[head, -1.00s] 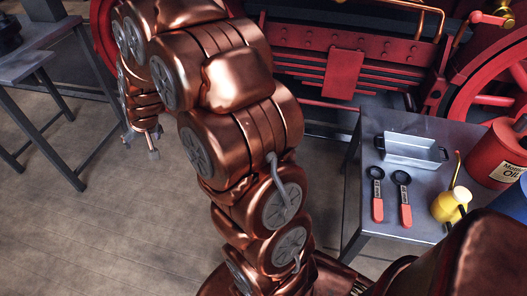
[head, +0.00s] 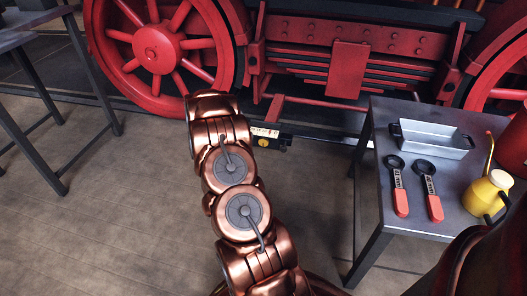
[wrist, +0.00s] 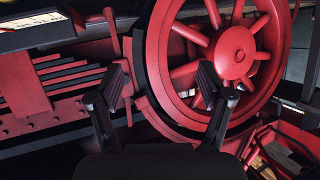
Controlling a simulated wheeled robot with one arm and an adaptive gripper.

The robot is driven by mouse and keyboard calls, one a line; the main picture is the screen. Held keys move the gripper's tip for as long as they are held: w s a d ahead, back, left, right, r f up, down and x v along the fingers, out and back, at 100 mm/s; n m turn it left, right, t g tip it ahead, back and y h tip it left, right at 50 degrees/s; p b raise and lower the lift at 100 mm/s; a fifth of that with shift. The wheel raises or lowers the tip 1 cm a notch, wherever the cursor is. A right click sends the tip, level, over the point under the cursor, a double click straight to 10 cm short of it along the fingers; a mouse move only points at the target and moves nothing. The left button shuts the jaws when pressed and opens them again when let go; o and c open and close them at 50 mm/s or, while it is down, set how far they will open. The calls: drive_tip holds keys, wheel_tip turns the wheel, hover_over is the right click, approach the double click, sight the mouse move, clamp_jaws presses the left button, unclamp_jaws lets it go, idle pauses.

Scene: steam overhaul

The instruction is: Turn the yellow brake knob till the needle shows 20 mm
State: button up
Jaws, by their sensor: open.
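The yellow brake knob (head: 263,143) is small and sits on a dark box beneath the red frame, just right of my arm in the head view. A pale scale plate (head: 264,131) is above it; its needle is too small to read. In the wrist view the pale scale plate (wrist: 30,30) shows upside down at the top left corner, with a bit of yellow at the picture's edge. My gripper (wrist: 163,85) is open and empty in front of a red spoked wheel, apart from the knob. In the head view my gripper is hidden behind my arm.
A red spoked wheel (head: 155,47) stands left of the knob. A grey table (head: 385,232) at the right holds a metal tray (head: 435,141), two red-handled tools (head: 399,190) and a yellow oil can (head: 487,195). Another table stands at the left. The floor between is clear.

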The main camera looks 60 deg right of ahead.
drive_tip(key=s+d+f+m+g+h+b, duration=0.1)
drive_tip(key=s+d+f+m+h+b, duration=0.1)
drive_tip(key=s+d+f+h+b, duration=0.55)
drive_tip(key=g, duration=0.2)
approach(263, 143)
drive_tip(key=d, duration=0.3)
drive_tip(key=shift+y, duration=0.35)
drive_tip(key=shift+w+b+x, duration=0.2)
drive_tip(key=shift+b+x, duration=0.9)
drive_tip(key=shift+x, duration=0.85)
drive_tip(key=shift+w+b+x, duration=0.2)
drive_tip(key=shift+b+x, duration=0.85)
drive_tip(key=shift+x, duration=0.95)
drive_tip(key=shift+a+r, duration=0.15)
drive_tip(key=shift+m, duration=0.3)
drive_tip(key=c, duration=1.2)
drive_tip(key=shift+r+p, duration=0.1)
drive_tip(key=shift+p, duration=0.25)
